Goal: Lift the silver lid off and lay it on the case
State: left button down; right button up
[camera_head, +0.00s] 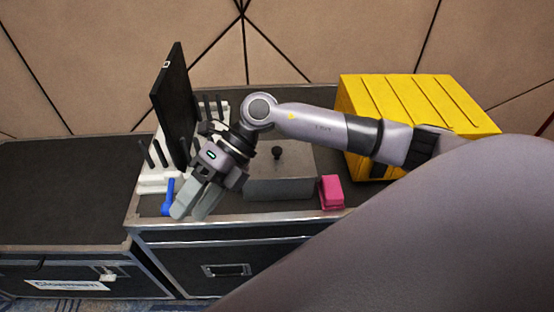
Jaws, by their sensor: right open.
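The silver lid (298,160) sits on a grey box (280,188), with a black knob (277,153) standing up from its top. Its left part is hidden behind my right arm. The box stands on the black case (250,218), which has metal edges. My right gripper (189,212) is open, with nothing seen between its fingers. It is to the left of the box, over the case's front part, next to a blue object (168,197). My left gripper is not in view.
A white rack (155,183) with black pegs holds an upright black panel (172,105) at the left. A pink block (331,192) stands right of the box. A yellow ribbed crate (362,118) is at the right rear. A lower black case top (65,190) at far left is clear.

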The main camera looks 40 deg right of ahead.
jog(key=w+d+f+t+h, duration=0.1)
jog(key=w+d+h, duration=0.35)
jog(key=d, duration=0.45)
notch_tip(320, 180, up, 3)
jog(key=t+h, duration=0.1)
jog(key=h, duration=0.5)
send_over(277, 149)
jog(key=shift+s+a+r+m+b, duration=0.15)
jog(key=shift+a+m+b, duration=0.15)
jog(key=shift+m+b, duration=0.15)
jog(key=shift+d+h, duration=0.35)
notch_tip(277, 149, down, 7)
jog(key=shift+r+p, duration=0.1)
jog(key=shift+p, duration=0.3)
jog(key=shift+w, duration=0.2)
grip_shut()
